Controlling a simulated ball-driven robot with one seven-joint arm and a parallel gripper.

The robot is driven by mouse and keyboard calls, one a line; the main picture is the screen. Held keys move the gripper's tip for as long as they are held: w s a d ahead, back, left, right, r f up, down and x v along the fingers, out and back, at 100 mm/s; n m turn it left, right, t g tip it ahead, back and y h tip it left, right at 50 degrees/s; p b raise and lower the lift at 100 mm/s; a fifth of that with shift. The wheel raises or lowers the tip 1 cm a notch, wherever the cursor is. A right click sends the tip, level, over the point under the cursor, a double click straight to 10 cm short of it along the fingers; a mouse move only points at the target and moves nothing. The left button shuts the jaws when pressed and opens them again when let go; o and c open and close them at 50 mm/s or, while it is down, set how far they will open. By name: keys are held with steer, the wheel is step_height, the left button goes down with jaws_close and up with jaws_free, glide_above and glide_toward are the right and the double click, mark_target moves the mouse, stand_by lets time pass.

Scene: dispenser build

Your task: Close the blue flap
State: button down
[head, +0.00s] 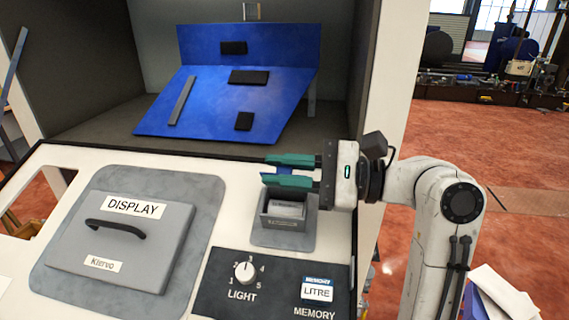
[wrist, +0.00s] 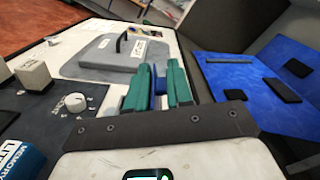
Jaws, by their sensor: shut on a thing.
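My gripper (head: 267,169) has teal fingers and reaches in from the right, just above a small open grey box (head: 285,215) on the white panel.
A large blue board (head: 215,115) with black pads stands in the grey recess behind. A grey DISPLAY cover (head: 120,235) with a black handle lies left. A LIGHT knob (head: 244,271) and a MEMORY LITRE block (head: 317,290) sit in front of the box.

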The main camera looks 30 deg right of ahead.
mark_target(281, 217)
steer(key=n, duration=0.1)
steer(key=s+f+n, duration=0.1)
steer(key=n, duration=0.2)
steer(key=shift+s+a+f+b, duration=0.15)
steer(key=shift+a+f+b, duration=0.15)
steer(key=shift+a, duration=0.1)
steer(key=shift+s+a+f+n+b, duration=0.1)
steer(key=shift+f+n+b, duration=0.2)
steer(key=shift+n, duration=0.6)
steer(key=shift+s+a+f+n+b, duration=0.15)
steer(key=shift+f+n+b, duration=0.15)
steer(key=shift+n, duration=0.6)
steer(key=shift+s+f+n+b, duration=0.1)
steer(key=shift+f+n+b, duration=0.2)
steer(key=shift+n, duration=0.6)
steer(key=c, duration=1.1)
jaws_free()
steer(key=shift+f, duration=0.1)
steer(key=shift+f, duration=0.1)
